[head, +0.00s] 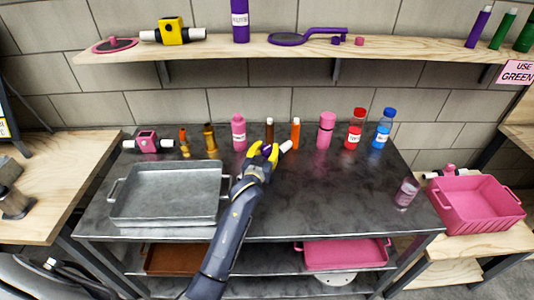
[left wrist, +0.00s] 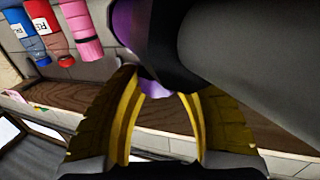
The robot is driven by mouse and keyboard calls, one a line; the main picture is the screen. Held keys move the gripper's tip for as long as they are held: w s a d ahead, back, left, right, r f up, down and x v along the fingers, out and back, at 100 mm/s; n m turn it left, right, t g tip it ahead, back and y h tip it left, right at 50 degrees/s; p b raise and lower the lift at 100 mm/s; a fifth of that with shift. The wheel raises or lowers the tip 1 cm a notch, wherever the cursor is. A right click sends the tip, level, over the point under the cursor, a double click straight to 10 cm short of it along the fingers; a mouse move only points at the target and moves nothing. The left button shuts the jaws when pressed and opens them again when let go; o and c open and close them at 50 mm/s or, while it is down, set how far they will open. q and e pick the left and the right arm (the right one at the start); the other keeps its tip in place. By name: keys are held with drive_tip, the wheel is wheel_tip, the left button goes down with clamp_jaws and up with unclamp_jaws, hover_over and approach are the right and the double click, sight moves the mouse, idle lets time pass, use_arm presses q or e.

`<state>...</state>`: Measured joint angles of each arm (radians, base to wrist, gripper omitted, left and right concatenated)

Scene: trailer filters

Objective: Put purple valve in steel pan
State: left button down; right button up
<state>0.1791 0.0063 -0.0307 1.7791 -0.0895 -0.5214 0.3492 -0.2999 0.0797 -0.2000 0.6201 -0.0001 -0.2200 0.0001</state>
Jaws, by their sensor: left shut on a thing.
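The steel pan (head: 162,220) sits on the left of the dark metal table in the head view and is empty. My left gripper (head: 264,152) is to the right of the pan, over the back middle of the table. It is shut on the purple valve, whose white pipe end (head: 287,146) sticks out to the right; the rest is mostly hidden by the fingers. In the left wrist view the valve's purple body (left wrist: 157,86) shows between the yellow fingers (left wrist: 160,110), with black and grey pipe parts beside it. My right gripper is not in view.
Several bottles and tubes, including a pink bottle (head: 239,132), line the table's back. A pink valve (head: 147,142) stands behind the pan. A pink crate (head: 476,208) is on the right side bench. A shelf (head: 220,48) runs above. The table's front right is mostly clear.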

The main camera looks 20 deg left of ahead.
use_arm(q)
drive_tip(key=shift+f, duration=1)
drive_tip(key=shift+f, duration=0.15)
drive_tip(key=c, duration=0.9)
unclamp_jaws()
drive_tip(key=s, duration=1.1)
drive_tip(key=shift+s+d+r, duration=0.1)
drive_tip(key=shift+d+r, duration=0.3)
drive_tip(key=shift+o, duration=0.7)
drive_tip(key=shift+s, duration=0.4)
